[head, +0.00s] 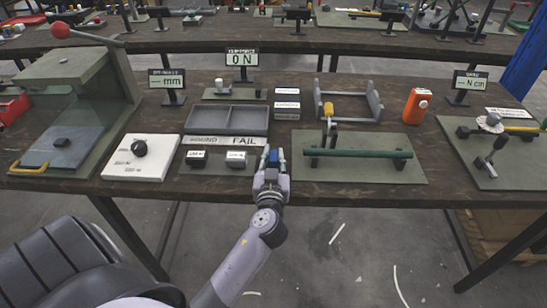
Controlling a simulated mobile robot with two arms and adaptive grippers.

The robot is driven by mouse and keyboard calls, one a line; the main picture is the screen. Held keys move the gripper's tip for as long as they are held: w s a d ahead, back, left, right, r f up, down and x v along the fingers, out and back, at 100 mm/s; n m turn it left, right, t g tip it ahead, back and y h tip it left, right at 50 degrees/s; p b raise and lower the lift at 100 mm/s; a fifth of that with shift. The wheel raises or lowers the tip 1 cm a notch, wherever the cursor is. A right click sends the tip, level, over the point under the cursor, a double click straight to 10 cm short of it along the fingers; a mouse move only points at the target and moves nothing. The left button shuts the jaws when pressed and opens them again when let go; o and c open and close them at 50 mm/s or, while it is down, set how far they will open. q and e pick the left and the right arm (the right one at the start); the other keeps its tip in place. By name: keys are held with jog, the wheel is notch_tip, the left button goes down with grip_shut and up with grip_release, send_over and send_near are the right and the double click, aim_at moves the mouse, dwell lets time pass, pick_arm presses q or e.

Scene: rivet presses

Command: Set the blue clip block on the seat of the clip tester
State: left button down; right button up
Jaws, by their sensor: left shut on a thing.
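My left gripper (271,166) is at the front edge of the bench, in the middle of the head view. It is shut on the blue clip block (272,156), a small blue piece mostly hidden between its fingers. The clip tester appears to be the small green base (235,94) with a grey piece and pale knob, in front of a display reading 0 N (241,58). It stands farther back and slightly left of my gripper. Its seat is too small to make out. My right gripper is not in view.
Right of my gripper is a green plate with a horizontal bar (358,153). A white board with a black knob (141,158) is left. An orange device (416,106) stands right.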

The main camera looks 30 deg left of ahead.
pick_arm(q)
jog(key=c, duration=1.9)
grip_release()
jog(key=shift+f, duration=0.15)
jog(key=o, duration=0.4)
jog(key=shift+o, duration=0.2)
